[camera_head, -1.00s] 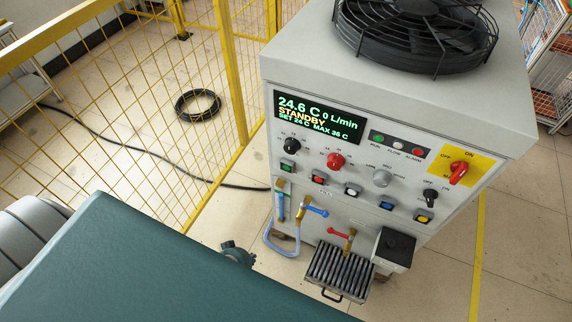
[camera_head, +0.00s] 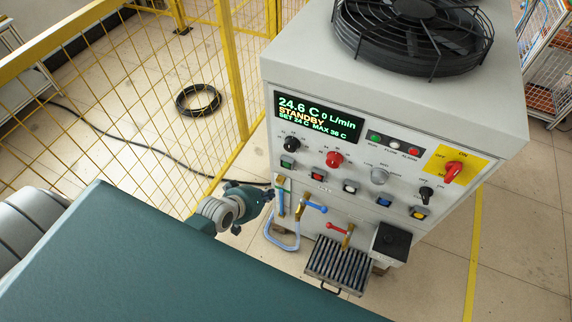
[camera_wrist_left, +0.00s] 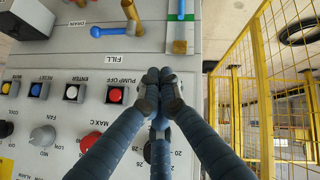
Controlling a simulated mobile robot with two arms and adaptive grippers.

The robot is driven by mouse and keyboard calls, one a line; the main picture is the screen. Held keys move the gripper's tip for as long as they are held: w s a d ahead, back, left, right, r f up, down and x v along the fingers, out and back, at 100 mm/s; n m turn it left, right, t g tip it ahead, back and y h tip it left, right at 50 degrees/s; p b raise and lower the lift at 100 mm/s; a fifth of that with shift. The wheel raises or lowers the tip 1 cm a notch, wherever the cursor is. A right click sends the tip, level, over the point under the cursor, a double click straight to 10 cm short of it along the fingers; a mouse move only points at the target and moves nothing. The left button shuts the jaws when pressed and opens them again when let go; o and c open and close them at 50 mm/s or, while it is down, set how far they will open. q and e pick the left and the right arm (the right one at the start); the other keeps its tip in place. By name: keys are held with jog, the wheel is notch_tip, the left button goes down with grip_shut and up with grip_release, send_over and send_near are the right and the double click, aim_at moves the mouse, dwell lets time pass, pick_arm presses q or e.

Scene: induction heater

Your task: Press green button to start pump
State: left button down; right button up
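The green button (camera_head: 287,162) is the leftmost of a row of square buttons on the front of the grey cooling machine (camera_head: 300,75). The red pump-off button (camera_head: 318,174) is to its right; it also shows in the left wrist view (camera_wrist_left: 115,95). My left gripper (camera_head: 268,194) is left of the panel, a little below the green button and apart from it. In the left wrist view the gripper's fingertips (camera_wrist_left: 159,78) are together and empty, and the fingers hide the area where the green button is. The display (camera_head: 317,118) reads STANDBY and 0 L/min. My right gripper is not in view.
Below the buttons are a sight tube (camera_head: 280,203), a blue-handled valve (camera_head: 314,207) and a red-handled valve (camera_head: 338,229), which stick out. A yellow mesh fence (camera_head: 150,95) stands left of the machine. A black hose coil (camera_head: 198,101) lies behind it.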

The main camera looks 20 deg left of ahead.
aim_at(287, 163)
pick_arm(q)
jog(key=w+b, duration=0.4)
jog(key=w, duration=0.4)
jog(key=shift+w, duration=0.4)
dwell(0.7)
dwell(0.5)
jog(key=shift+w, duration=0.45)
